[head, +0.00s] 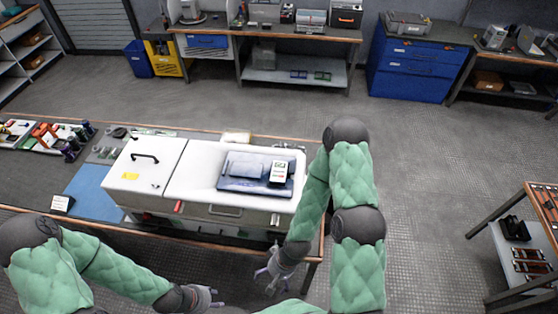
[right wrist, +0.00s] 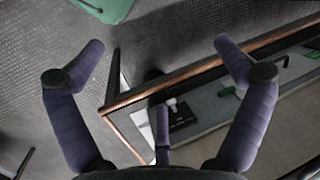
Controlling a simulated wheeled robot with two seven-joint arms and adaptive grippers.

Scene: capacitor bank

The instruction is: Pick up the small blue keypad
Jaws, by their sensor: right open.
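A dark blue tray or panel (head: 228,184) lies on the white cabinet (head: 200,208) on the near bench. On it are a flat grey-blue pad (head: 246,164) and a small device with a white face and a green patch (head: 279,172). I cannot tell for sure which of these is the small blue keypad. My right gripper (head: 268,276) is open and empty, low in front of the bench's right end. Its spread fingers show in the right wrist view (right wrist: 158,55). My left gripper (head: 212,296) is in front of the bench, apart from the cabinet, its fingers seemingly spread and empty.
The cabinet's left lid has a black handle (head: 145,156). A blue mat (head: 92,193) and trays of tools (head: 62,136) lie to the left. A bench edge (right wrist: 160,92) crosses the right wrist view. A side table (head: 543,205) stands at right; the floor between is clear.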

